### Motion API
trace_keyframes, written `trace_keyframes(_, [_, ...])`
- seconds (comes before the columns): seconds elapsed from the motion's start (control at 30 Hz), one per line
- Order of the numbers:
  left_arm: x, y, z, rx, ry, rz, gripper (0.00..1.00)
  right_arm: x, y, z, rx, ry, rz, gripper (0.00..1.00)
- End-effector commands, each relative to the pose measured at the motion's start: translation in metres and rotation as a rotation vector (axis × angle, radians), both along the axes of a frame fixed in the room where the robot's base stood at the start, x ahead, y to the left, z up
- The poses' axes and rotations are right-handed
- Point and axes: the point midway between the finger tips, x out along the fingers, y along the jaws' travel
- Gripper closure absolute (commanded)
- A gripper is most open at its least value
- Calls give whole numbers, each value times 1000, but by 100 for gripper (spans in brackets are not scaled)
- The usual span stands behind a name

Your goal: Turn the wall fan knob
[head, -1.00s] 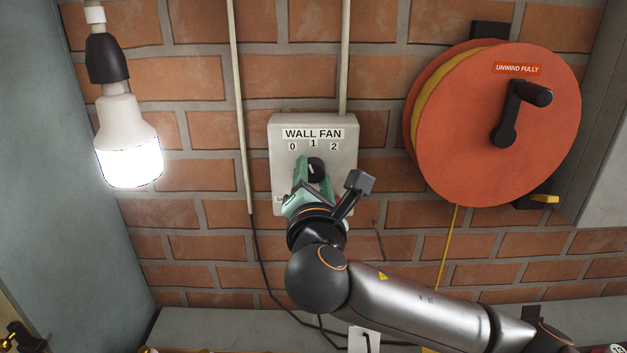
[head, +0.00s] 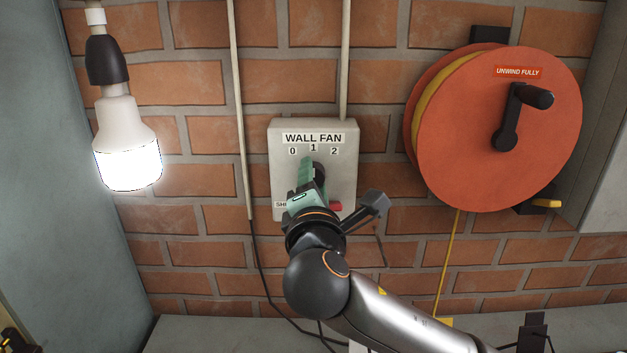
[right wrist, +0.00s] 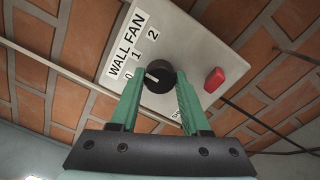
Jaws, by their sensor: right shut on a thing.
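The wall fan box (head: 345,165) is a pale grey panel on the brick wall, with positions 0, 1 and 2 under its label. Its black round knob (right wrist: 158,77) sits between the green fingers in the right wrist view, its white pointer mark turned toward the 0 side. My right gripper (head: 313,175) has its fingers on either side of the knob and is shut on it. In the head view the fingers hide most of the knob. My left gripper is not in view.
A red switch (right wrist: 213,79) sits on the same box, close beside the right gripper. An orange cable reel (head: 460,140) with a black crank is on the wall at right. A lit bulb (head: 122,120) hangs at left. Cables run down the wall near the box.

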Motion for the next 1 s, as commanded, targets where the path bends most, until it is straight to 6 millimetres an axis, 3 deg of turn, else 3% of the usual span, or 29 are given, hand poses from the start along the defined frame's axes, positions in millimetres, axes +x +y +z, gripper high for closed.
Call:
trace_keyframes(0.13, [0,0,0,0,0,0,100,0,0,-1,-1,1,0,100])
trace_keyframes(0.17, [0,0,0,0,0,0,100,0,0,-1,-1,1,0,51])
trace_keyframes(0.4, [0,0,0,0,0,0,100,0,0,0,-2,1,0,24])
trace_keyframes(0.77, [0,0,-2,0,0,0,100,-6,1,-1,-1,0,1,23])
trace_keyframes(1.0, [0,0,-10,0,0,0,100,-49,0,-3,2,0,6,23])
